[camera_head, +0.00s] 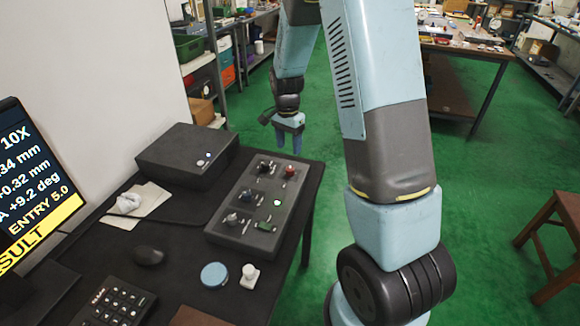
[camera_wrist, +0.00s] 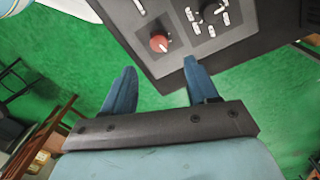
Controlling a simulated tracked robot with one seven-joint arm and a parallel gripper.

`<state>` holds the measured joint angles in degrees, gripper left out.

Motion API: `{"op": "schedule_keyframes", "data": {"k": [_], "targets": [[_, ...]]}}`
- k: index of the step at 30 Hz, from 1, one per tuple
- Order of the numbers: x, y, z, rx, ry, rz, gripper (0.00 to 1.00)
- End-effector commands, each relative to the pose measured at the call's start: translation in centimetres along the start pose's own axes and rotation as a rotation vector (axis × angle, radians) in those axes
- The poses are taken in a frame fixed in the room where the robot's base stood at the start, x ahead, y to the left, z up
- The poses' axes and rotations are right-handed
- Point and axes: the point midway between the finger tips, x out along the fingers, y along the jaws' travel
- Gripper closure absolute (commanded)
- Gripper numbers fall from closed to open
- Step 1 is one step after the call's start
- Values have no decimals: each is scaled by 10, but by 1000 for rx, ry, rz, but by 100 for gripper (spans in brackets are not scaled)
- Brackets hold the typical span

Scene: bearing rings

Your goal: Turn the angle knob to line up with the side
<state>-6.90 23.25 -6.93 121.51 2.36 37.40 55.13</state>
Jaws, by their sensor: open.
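A dark grey control panel (camera_head: 250,185) lies on the black table. It carries a red knob (camera_head: 290,171), a dark knob (camera_head: 265,167) at its far end and another dark knob (camera_head: 232,218) nearer. I cannot read which is the angle knob. My gripper (camera_head: 289,147) is open and empty, beyond the panel's far end, apart from every knob. In the wrist view the red knob (camera_wrist: 159,42) is just past the open fingertips (camera_wrist: 160,68), with a dark knob (camera_wrist: 211,10) to its right. A monitor (camera_head: 30,170) at left reads "A +9.2 deg" and "ENTRY 5.0", partly cut off.
A black box (camera_head: 186,156) stands left of the panel. A mouse (camera_head: 148,256), keypad (camera_head: 113,303), blue round lid (camera_head: 214,275), small white piece (camera_head: 250,275) and crumpled cloth (camera_head: 128,203) lie on the table. Green floor is free beyond the table; a wooden stool (camera_head: 555,240) stands right.

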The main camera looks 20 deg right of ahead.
Motion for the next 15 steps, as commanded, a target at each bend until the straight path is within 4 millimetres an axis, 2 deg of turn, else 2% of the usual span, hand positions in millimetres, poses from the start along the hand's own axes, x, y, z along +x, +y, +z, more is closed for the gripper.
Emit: {"op": "schedule_keyframes", "data": {"k": [1,9,15], "targets": [[11,1,0,1,-3,4,42],[57,1,0,0,-2,3,42],[82,1,0,1,-1,3,42]]}}
